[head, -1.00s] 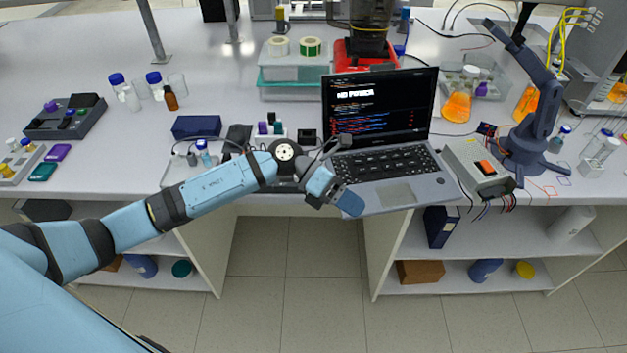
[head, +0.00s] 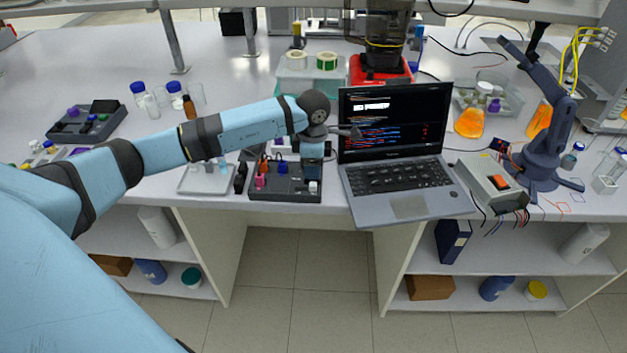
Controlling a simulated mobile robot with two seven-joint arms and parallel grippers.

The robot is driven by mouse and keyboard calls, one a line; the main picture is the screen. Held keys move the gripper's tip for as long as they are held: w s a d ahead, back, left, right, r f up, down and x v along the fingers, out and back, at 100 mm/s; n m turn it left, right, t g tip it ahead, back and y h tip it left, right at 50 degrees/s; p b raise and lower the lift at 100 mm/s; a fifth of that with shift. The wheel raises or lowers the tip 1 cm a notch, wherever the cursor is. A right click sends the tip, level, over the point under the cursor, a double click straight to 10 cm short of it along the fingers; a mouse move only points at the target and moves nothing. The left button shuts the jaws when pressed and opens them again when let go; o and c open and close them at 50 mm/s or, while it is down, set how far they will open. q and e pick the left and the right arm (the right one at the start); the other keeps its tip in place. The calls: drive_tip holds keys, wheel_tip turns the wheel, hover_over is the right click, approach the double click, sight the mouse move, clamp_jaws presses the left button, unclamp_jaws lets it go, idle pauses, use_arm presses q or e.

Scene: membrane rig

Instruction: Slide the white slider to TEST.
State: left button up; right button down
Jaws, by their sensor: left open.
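A black device box (head: 272,192) lies at the bench's front edge, left of the laptop. It carries pink and blue knobs on its left and middle parts. A small white piece (head: 313,187), which looks like the white slider, sits at its front right. My left gripper (head: 313,170) points down over the right part of the box, just behind the white piece. It is open, with its fingers barely distinguishable; I cannot tell whether it touches anything. The TEST mark cannot be read. My right gripper is out of view.
An open laptop (head: 400,178) stands close to the right of the box. A pale tray (head: 203,181) and a black item (head: 240,178) lie to its left. A grey box with an orange switch (head: 492,185) is farther right. Vials (head: 175,95) stand behind my left arm.

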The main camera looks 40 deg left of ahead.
sight(313, 184)
use_arm(q)
wheel_tip(313, 184, down, 6)
drive_tip(key=shift+f+p, duration=0.25)
drive_tip(key=shift+p, duration=0.1)
